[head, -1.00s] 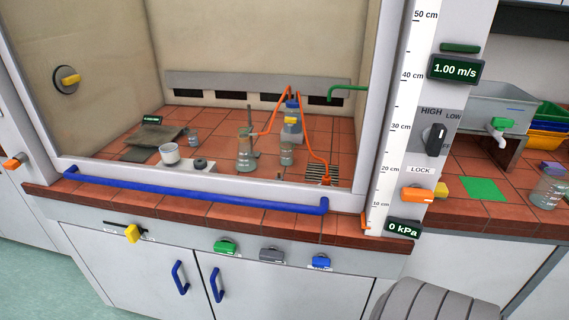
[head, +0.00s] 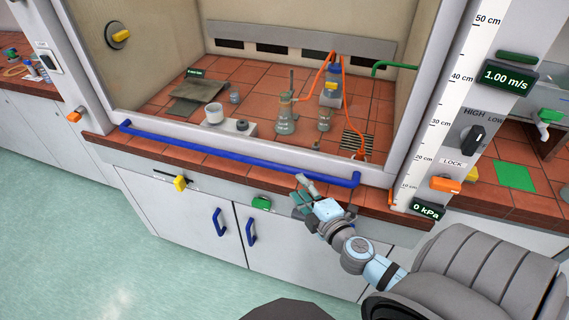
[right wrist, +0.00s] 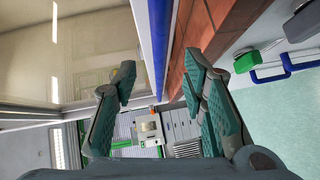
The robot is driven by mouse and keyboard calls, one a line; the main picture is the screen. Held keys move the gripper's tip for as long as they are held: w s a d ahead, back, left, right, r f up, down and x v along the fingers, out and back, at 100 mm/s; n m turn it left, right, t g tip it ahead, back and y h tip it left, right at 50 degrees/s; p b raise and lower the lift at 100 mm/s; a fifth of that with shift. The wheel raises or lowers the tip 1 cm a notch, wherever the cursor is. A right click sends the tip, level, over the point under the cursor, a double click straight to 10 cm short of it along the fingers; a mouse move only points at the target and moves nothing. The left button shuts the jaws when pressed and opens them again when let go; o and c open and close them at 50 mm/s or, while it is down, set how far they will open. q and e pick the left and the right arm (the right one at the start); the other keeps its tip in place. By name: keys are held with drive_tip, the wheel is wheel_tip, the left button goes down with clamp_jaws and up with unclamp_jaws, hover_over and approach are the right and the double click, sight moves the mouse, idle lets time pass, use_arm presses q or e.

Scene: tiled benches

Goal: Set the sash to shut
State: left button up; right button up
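The sash is a large clear pane in a pale frame (head: 250,155), low in the fume hood, its lower rail close above the tiled bench front; I cannot tell the exact gap. A long blue handle bar (head: 235,154) runs along its bottom. My right gripper (head: 303,190) is just below and in front of the bar's right part. In the right wrist view the gripper (right wrist: 160,78) is open and empty, with the blue bar (right wrist: 157,45) running between the fingers in the picture, beyond the tips. Contact is not visible. My left gripper is not in view.
A height scale (head: 442,100) stands right of the sash, with an orange LOCK knob (head: 446,184) and a black HIGH/LOW knob (head: 472,138). Glassware such as a flask (head: 285,120) stands inside the hood. A yellow slider (head: 180,183) and green knob (head: 261,202) sit below the bench edge.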

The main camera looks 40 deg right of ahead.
sight(288, 172)
drive_tip(key=x, duration=1)
drive_tip(key=shift+a+p, duration=0.1)
drive_tip(key=shift+p, duration=0.3)
drive_tip(key=shift+c, duration=0.3)
clamp_jaws()
